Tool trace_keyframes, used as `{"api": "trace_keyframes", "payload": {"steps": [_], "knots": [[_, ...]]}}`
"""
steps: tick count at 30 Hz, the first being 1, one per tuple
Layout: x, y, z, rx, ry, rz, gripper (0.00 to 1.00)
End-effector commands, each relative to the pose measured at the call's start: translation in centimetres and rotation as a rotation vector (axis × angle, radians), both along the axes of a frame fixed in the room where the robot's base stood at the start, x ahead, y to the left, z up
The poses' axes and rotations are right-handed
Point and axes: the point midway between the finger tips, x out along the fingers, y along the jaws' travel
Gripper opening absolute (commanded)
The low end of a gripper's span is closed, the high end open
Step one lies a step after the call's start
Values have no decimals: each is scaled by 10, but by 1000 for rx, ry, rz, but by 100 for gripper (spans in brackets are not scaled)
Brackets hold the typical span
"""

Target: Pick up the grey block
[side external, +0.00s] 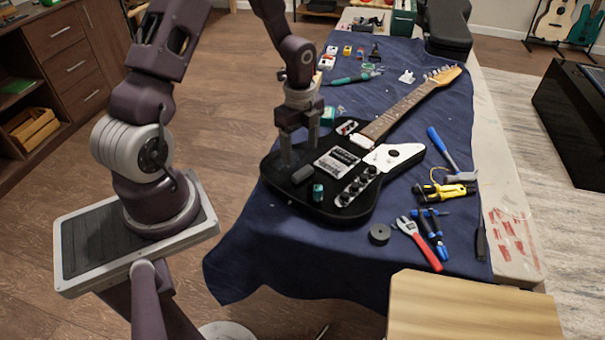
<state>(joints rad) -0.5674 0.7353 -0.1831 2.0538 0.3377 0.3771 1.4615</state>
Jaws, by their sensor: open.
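The grey block (303,174), a small dark block, lies on the lower body of the black electric guitar (335,207). My gripper (299,154) points down over the guitar body with its two fingers spread and nothing seen between them. The fingertips are just above and behind the block in the side external view. I cannot tell whether they touch the guitar. The block appears clear of the fingers.
A small teal object (318,192) stands beside the block, near the guitar's knobs. Pliers, screwdrivers, a red-handled wrench (420,243) and a dark roll (379,234) lie on the blue cloth (260,265). A wooden board (470,308) is at the near edge.

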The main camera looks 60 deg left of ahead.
Motion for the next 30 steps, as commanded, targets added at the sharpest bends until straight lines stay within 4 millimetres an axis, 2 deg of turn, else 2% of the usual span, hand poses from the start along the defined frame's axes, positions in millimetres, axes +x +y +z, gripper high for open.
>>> {"api": "trace_keyframes", "payload": {"steps": [12, 20, 27, 28, 30], "knots": [[3, -1, -66, -2, 6, -5, 67], [3, -1, -70, -1, 3, -3, 67], [3, -1, -70, -1, 3, -3, 20], [3, -1, -70, -1, 3, -3, 17], [3, -1, -69, -1, 3, -3, 17]]}}
